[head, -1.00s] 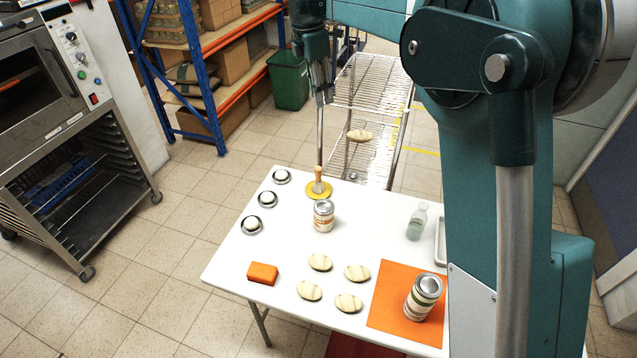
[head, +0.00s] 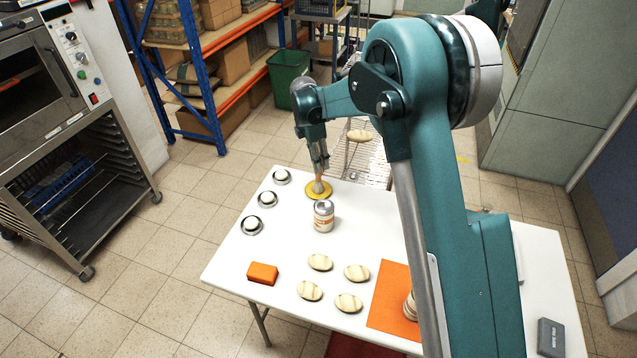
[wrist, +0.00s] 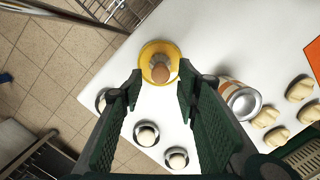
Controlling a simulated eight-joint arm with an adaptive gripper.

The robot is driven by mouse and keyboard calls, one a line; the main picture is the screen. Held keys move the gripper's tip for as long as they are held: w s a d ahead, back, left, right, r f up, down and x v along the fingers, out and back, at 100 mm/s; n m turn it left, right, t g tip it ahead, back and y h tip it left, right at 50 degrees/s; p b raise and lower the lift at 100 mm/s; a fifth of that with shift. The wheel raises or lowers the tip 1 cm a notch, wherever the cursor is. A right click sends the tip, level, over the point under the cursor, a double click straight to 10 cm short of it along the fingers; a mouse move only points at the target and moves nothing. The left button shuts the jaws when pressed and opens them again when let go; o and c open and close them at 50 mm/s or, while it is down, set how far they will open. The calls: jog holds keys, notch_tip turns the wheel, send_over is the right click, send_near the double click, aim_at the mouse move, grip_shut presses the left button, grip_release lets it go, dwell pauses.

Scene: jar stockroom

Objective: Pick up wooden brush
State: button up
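The wooden brush (head: 318,187) stands upright on a round yellow dish (head: 328,196) near the far corner of the white table. In the wrist view its rounded wooden end (wrist: 160,73) points up at the camera, over the yellow dish (wrist: 147,50). My gripper (head: 321,165) is just above the brush in the head view and points down. In the wrist view my gripper (wrist: 160,82) is open, and the brush end shows between its fingertips with a gap on each side. How far the fingers are above the handle is hard to tell.
A labelled can (head: 323,216) stands close in front of the brush. Several small round metal-rimmed items (head: 267,199) line the left edge. Several pale oval pieces (head: 320,262), an orange block (head: 262,273) and an orange mat (head: 389,295) lie nearer. A wire rack (head: 365,160) stands beyond the table.

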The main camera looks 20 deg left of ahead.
aim_at(318, 179)
jog(key=shift+f, duration=1.35)
jog(key=shift+f, duration=0.1)
jog(key=shift+w+d+f, duration=0.1)
jog(key=shift+d+f, duration=0.05)
jog(key=shift+f, duration=1.05)
jog(key=shift+w+d+f+b, duration=0.15)
jog(key=shift+f+b, duration=0.1)
jog(key=shift+f, duration=0.6)
jog(key=shift+w+d+f+b, duration=0.1)
jog(key=shift+f+b, duration=0.1)
jog(key=shift+f, duration=0.65)
jog(key=shift+w+d+f+b, duration=0.15)
jog(key=shift+f+b, duration=0.1)
jog(key=shift+f, duration=0.6)
jog(key=shift+s, duration=0.1)
jog(key=shift+c, duration=0.3)
jog(key=c, duration=0.7)
